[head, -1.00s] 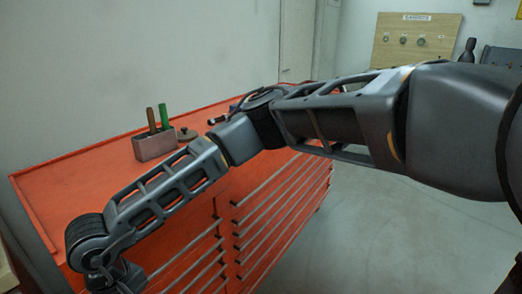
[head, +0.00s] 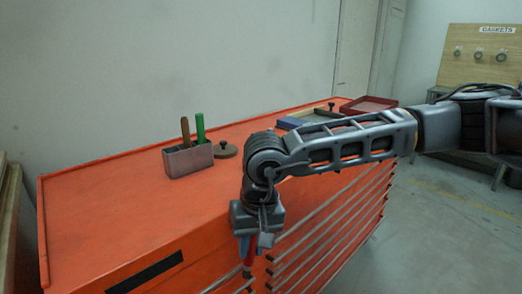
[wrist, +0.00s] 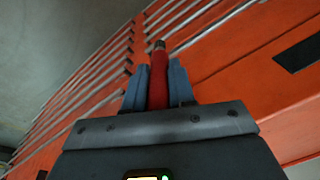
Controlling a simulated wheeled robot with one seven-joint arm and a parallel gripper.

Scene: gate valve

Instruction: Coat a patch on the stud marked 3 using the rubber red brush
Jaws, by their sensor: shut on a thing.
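My gripper (head: 246,244) hangs downward in front of the orange cabinet. It is shut on the red brush (wrist: 158,84), whose red body lies between the two blue-grey fingers in the wrist view and ends in a small dark tip. In the head view the red brush (head: 247,270) shows only partly, below the gripper, and its lower end is small and hard to make out. No stud and no number 3 is visible in either current view.
The orange cabinet (head: 110,200) has drawer handles along its front, close to the gripper. On it stand a grey holder (head: 188,161) with brown and green handles, a round lid (head: 225,150) and a red tray (head: 368,105). A gasket board (head: 480,65) stands far right.

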